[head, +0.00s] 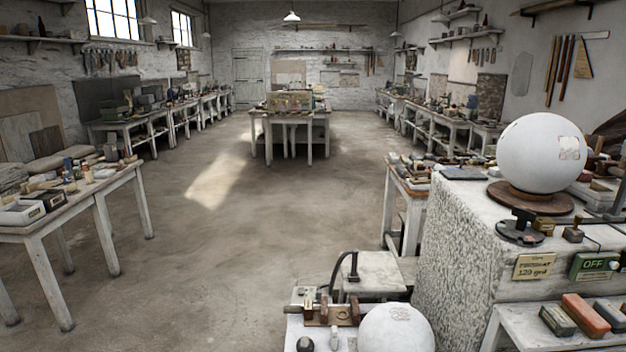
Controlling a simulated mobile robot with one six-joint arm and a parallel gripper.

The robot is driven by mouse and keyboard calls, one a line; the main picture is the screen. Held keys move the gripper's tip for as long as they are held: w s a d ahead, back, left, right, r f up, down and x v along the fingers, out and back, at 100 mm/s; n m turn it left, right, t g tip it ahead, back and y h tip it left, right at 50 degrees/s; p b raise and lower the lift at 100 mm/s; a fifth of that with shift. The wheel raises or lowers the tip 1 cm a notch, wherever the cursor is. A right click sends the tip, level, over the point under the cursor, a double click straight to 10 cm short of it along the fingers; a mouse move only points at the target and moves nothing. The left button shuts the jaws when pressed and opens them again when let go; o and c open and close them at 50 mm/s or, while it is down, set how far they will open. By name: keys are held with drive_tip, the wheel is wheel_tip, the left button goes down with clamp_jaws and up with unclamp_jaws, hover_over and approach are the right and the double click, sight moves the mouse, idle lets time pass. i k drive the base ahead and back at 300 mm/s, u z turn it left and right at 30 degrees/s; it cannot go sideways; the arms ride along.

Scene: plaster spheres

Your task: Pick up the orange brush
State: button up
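An orange, long, block-shaped thing (585,315) lies on a white bench (520,328) at the lower right. It is the only clearly orange thing that I can make out, and it may be the orange brush; I see no bristles on it. A dark green block (557,320) lies just to its left, and a dark grey block (611,314) lies just to its right. My gripper is not in view, so I cannot tell its state or what it holds.
A rough stone block (455,245) behind the bench carries a white sphere (540,152) on a wooden disc. Another white sphere (396,330) sits on a low table at the bottom. A worktable (75,205) stands left. The middle floor (230,240) is clear.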

sight(592, 323)
drive_tip(key=z, duration=4.4)
drive_tip(key=i, duration=0.1)
drive_tip(key=u, duration=2.95)
